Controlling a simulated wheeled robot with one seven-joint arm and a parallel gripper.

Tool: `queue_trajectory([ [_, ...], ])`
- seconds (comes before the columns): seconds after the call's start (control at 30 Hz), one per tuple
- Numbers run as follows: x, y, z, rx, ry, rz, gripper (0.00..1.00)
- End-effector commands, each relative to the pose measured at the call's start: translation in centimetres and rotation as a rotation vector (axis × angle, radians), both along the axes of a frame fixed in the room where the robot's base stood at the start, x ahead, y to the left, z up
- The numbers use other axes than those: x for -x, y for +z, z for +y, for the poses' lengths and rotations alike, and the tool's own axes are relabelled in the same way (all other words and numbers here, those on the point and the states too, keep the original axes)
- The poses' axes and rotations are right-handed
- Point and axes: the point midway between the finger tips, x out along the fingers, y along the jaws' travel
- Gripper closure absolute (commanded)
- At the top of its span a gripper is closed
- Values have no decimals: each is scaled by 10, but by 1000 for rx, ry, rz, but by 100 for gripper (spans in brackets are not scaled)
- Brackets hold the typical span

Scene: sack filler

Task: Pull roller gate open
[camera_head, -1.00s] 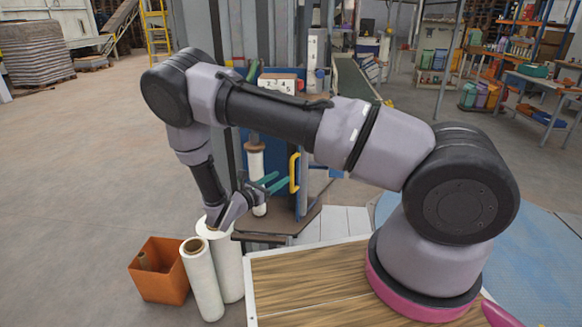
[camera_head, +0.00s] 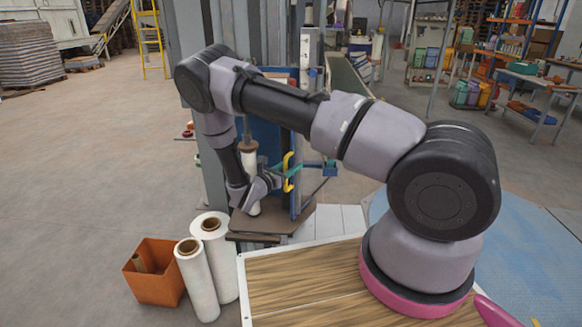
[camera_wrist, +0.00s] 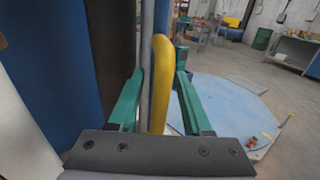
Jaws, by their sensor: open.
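The roller gate shows as a blue panel with a yellow handle (camera_head: 289,172) at its right edge, beside the grey column of the sack filler. My gripper (camera_head: 284,171) has green fingers and is at the handle. The blue panel (camera_wrist: 55,60) fills the left of that view. Part of the panel is hidden behind my arm in the head view.
White film rolls (camera_head: 198,280) and an orange bin (camera_head: 154,272) stand on the floor at the lower left. A white roll (camera_head: 249,180) stands close behind my wrist. A brown platform (camera_head: 270,222) lies below the handle. Open floor extends left.

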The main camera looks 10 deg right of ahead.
Motion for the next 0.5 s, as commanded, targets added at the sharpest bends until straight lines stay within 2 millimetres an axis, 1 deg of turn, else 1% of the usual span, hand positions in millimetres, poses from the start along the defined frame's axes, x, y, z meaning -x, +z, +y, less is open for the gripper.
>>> queue_trajectory([
  [0.07,0,0,0,0,0,0,51],
  [0.1,0,0,0,0,0,0,66],
  [0.2,0,0,0,0,0,0,100],
  [0.5,1,0,0,0,-2,0,100],
])
